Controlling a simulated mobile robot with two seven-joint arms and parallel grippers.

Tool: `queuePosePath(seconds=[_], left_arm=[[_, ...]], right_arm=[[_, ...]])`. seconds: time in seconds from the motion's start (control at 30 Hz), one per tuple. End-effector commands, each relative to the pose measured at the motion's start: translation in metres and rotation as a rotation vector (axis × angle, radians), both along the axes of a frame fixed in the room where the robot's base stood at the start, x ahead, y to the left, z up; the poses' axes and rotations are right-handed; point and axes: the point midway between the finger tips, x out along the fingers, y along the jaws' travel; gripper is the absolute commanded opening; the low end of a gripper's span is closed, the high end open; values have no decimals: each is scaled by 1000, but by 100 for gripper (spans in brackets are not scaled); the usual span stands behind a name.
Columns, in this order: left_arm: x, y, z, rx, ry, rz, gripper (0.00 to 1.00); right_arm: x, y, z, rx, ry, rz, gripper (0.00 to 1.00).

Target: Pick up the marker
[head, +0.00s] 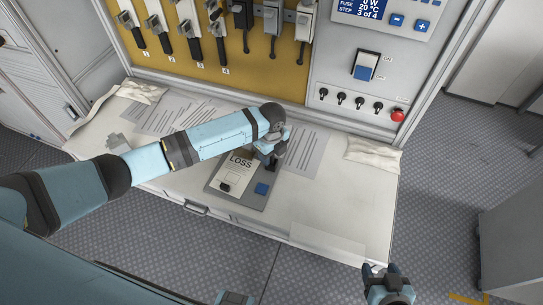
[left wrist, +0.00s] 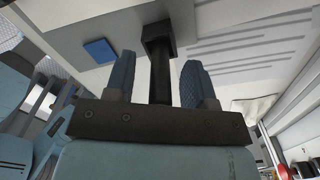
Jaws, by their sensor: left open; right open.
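My left gripper (head: 268,153) is low over the bench, at the upper right of a grey board (head: 247,200) labelled LOSS. In the left wrist view its two blue fingers (left wrist: 158,66) are open. A black rod (left wrist: 160,83) stands between them, with a square black piece (left wrist: 158,33) at its far end. The rod may be the marker, but I cannot tell for sure. A gap shows on each side of the rod. My left wrist hides most of this spot in the head view. My right gripper (head: 385,270) is open and empty at the bottom right, off the bench.
The board has a blue button (head: 262,189); it also shows in the left wrist view (left wrist: 100,51). Printed sheets (head: 308,150) lie on the bench (head: 335,205). Behind stands a yellow panel with switches (head: 285,70) and a control panel with a red knob (head: 397,115). The bench's front right is mostly clear.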

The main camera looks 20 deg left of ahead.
Motion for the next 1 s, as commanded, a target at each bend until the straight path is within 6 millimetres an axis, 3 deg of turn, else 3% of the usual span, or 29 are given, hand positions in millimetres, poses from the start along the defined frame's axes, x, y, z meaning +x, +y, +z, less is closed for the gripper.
queuePosePath(seconds=[0.07, 0.2, 0.3, 0.73, 0.87, 1.0], left_arm=[[0, 0, 0, 0, 0, 0, 50], [0, 0, 0, 0, 0, 0, 18], [0, 0, 0, 0, 0, 0, 0], [1, 0, 8, -1, -2, 1, 0], [1, 0, 24, -1, -4, 1, 0], [1, 0, 52, 0, -4, -1, 0]], right_arm=[[0, 0, 0, 0, 1, 0, 60], [-1, 0, -1, -1, 2, 0, 60], [-1, 0, -2, -1, 4, 0, 60], [-2, 1, -3, 0, 5, 1, 60], [-2, 1, -3, 0, 5, 1, 60], [-1, 1, -5, 1, 4, 1, 60]])
